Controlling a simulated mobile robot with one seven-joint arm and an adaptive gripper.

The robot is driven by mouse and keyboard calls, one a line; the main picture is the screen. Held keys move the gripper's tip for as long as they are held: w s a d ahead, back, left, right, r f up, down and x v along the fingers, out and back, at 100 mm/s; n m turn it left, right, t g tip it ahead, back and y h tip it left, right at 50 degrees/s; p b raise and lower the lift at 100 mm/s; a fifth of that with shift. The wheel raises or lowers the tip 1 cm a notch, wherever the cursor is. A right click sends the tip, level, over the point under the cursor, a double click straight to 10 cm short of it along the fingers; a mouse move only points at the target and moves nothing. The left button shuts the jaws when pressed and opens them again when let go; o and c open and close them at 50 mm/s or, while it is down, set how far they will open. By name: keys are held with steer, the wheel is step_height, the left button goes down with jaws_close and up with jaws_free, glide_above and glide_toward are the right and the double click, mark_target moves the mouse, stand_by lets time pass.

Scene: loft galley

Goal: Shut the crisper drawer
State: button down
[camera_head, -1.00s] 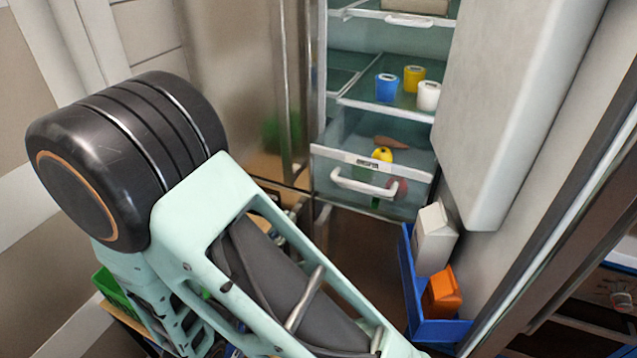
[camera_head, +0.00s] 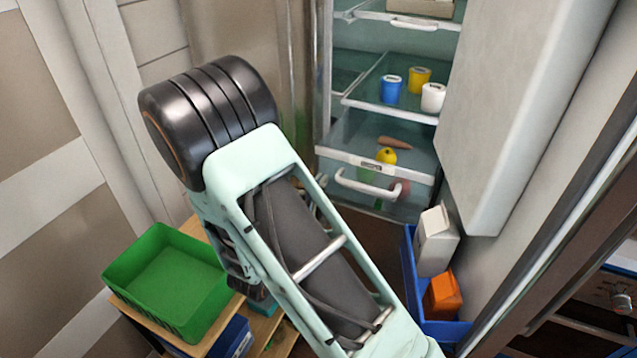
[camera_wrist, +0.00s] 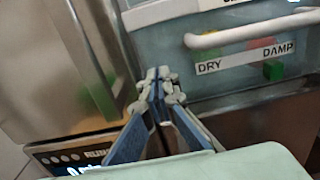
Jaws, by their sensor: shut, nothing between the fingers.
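The crisper drawer (camera_head: 345,192) is the clear bin low in the fridge, with a white front rim and a white bar handle (camera_head: 368,186). It is pulled out, and a carrot and a yellow fruit show inside from above. In the wrist view its front (camera_wrist: 225,80) has a label reading DRY and DAMP, and the handle (camera_wrist: 250,32) crosses the upper right. My gripper (camera_wrist: 158,88) is shut and empty, its tips to the left of the handle. I cannot tell whether they touch the drawer.
The open fridge door (camera_head: 530,110) stands right, with a blue door bin (camera_head: 411,285) holding a white carton (camera_head: 436,240) and an orange box (camera_head: 442,297). A shelf above the drawer holds several cups. A green crate (camera_head: 160,275) sits on a wooden stand lower left.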

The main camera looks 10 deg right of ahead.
steer(key=shift+d, duration=0.1)
steer(key=b, duration=0.2)
glide_toward(342, 151)
steer(key=w+d+r, duration=0.1)
steer(key=d, duration=0.1)
steer(key=w+d+r, duration=0.2)
steer(key=shift+w+d+r, duration=0.1)
steer(key=shift+d+r, duration=0.1)
steer(key=shift+d, duration=0.05)
steer(key=shift+a, duration=0.15)
